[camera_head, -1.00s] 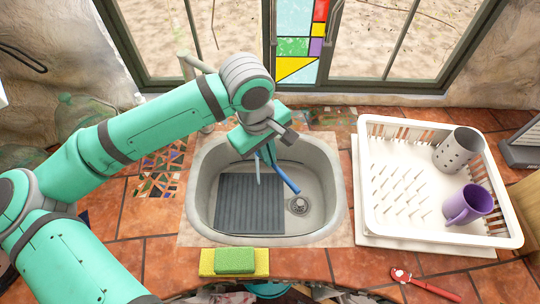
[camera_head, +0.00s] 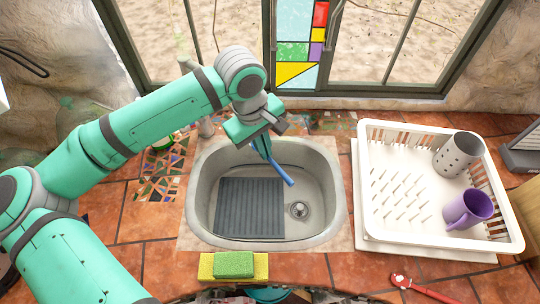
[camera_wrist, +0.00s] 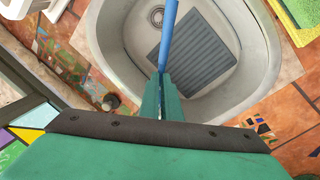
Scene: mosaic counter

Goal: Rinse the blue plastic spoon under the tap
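My gripper (camera_head: 262,146) is over the back middle of the sink (camera_head: 335,200), shut on the blue plastic spoon (camera_head: 282,172). A thin blue length of the spoon slants down to the right from the fingers, above the basin. In the wrist view the spoon (camera_wrist: 168,35) runs away from the closed fingertips (camera_wrist: 161,80); its bowl cannot be made out. The tap (camera_head: 206,128) stands at the sink's back left corner, largely hidden behind my arm. No running water can be seen.
A grey ribbed mat (camera_head: 250,207) lies in the basin left of the drain (camera_head: 299,209). Sponges (camera_head: 234,265) lie at the front edge. A white dish rack (camera_head: 375,215) with a purple mug (camera_head: 468,209) and grey holder (camera_head: 457,154) stands right. A red spoon (camera_head: 420,286) lies front right.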

